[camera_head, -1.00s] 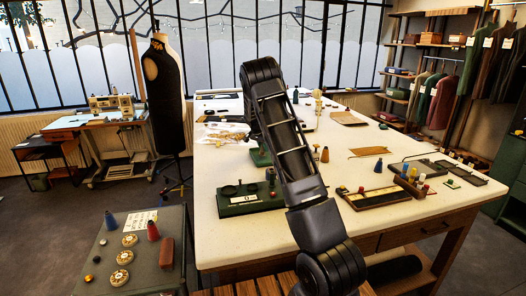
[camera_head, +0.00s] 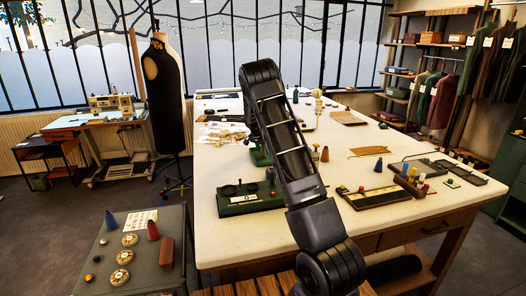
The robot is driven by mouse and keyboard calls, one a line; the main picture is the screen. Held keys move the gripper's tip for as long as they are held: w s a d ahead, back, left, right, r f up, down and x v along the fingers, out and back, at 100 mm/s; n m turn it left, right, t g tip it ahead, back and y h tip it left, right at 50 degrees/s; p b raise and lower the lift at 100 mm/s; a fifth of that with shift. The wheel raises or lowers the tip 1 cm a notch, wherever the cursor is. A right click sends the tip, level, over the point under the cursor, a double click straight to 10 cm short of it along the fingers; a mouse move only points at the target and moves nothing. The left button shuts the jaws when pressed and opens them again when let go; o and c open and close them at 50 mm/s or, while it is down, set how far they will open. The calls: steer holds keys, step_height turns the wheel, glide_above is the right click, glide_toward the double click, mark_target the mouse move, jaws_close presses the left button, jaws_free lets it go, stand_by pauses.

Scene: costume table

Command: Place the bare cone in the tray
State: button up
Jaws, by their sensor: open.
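A small tan-orange cone (camera_head: 325,155) stands upright on the white table, just right of my arm. It looks bare, but it is too small to be sure. A shallow dark tray (camera_head: 481,179) lies at the table's right side. I cannot tell which is the task's tray. My arm rises across the middle of the picture; its far end and my gripper are hidden behind the arm links.
The white table (camera_head: 290,222) has clear room at its front middle. A green board (camera_head: 248,203) with dark pieces lies left of my arm. Several coloured cones stand by the dark tray.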

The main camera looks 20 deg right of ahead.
steer(key=v, duration=1.1)
steer(key=s+d+r+n+y, duration=0.1)
steer(key=s+r+n+y, duration=0.1)
steer(key=s+r, duration=1.05)
steer(key=s+a+r+n+t+y, duration=0.1)
steer(key=s+r+n, duration=0.2)
steer(key=s, duration=1.3)
steer(key=s+r+n+y, duration=0.1)
steer(key=s+r+n, duration=0.15)
steer(key=s, duration=1.25)
steer(key=s+a+f+n+t, duration=0.1)
steer(key=s+a+f+n, duration=0.1)
steer(key=s, duration=1.3)
steer(key=shift+a+f+n, duration=0.15)
steer(key=shift+f+n, duration=0.3)
steer(key=shift+f, duration=0.25)
